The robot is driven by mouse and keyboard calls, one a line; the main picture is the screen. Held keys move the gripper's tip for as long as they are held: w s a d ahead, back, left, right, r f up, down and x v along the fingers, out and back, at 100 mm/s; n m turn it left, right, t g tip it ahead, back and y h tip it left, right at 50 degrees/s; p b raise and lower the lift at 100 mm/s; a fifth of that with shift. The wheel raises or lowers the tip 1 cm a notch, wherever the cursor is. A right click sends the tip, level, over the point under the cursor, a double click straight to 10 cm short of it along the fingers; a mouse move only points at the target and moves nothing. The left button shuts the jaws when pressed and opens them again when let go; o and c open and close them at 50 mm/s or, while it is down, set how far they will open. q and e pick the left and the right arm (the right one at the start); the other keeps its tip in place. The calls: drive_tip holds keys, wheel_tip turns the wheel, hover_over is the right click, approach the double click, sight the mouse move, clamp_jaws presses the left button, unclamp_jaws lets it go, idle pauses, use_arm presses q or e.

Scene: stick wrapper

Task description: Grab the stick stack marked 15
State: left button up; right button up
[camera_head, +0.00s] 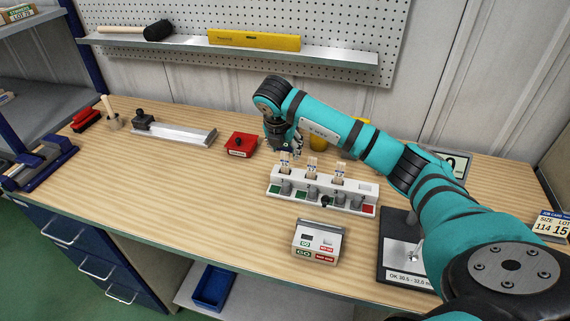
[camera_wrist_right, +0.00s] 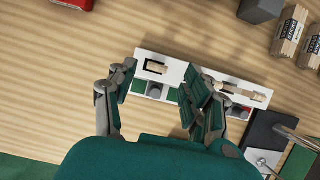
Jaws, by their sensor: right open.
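My right gripper (camera_head: 292,143) is just behind the rack's left end. More labelled stick stacks (camera_wrist_right: 290,30) lie at top right there. My left gripper is out of view.
A red box (camera_head: 240,144) sits left of the rack. A grey-white device (camera_head: 318,240) stands in front, and a black gauge stand (camera_head: 395,250) is at right. A job card (camera_head: 552,225) reads size 114, lot 15.

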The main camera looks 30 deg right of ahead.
sight(285, 152)
drive_tip(key=p+x, duration=0.1)
drive_tip(key=x, duration=0.2)
drive_tip(key=shift+w+f, duration=0.2)
drive_tip(key=shift+f, duration=0.2)
drive_tip(key=c, duration=0.9)
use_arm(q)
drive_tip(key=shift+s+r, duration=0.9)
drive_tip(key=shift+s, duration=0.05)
